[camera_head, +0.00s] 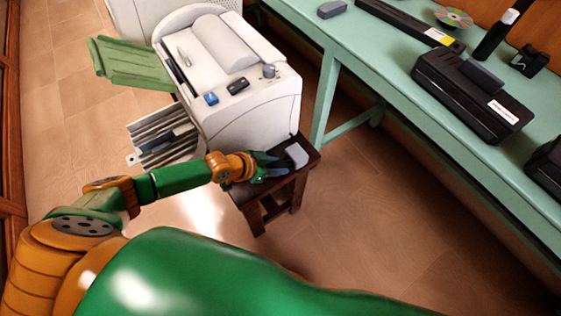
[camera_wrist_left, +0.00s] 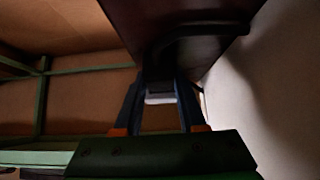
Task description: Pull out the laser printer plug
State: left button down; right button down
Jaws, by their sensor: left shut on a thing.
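The white laser printer (camera_head: 245,100) stands on a small dark wooden stand. My left gripper (camera_head: 277,163) is at the stand's front right corner, beside the printer's base. In the left wrist view the gripper (camera_wrist_left: 160,88) is shut on a small light-grey piece, which looks like the plug (camera_wrist_left: 160,97). A dark cord (camera_wrist_left: 205,32) curves above the fingers against the dark stand surface. A pale grey block (camera_head: 297,155) lies on the stand just beyond the fingertips in the head view. The plug's far end is hidden in shadow. My right gripper is not in view.
The dark stand (camera_head: 251,190) has little bare top around the gripper. A green table (camera_head: 398,75) with black devices, including a black printer-like unit (camera_head: 472,97), runs along the right. The tiled floor (camera_head: 345,215) between them is clear.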

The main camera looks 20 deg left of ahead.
pick_arm(q)
jog(key=shift+s+a, duration=0.7)
jog(key=shift+s, duration=0.25)
jog(key=shift+f, duration=0.1)
jog(key=shift+c, duration=2.4)
grip_release()
jog(key=shift+a, duration=0.1)
jog(key=shift+s+a+r+p, duration=0.1)
jog(key=shift+s+r+p, duration=0.1)
jog(key=shift+r+p, duration=0.2)
jog(key=p+v, duration=0.2)
jog(key=v, duration=0.4)
jog(key=shift+s+a+r, duration=0.1)
jog(key=shift+s, duration=0.15)
jog(key=shift+w, duration=0.1)
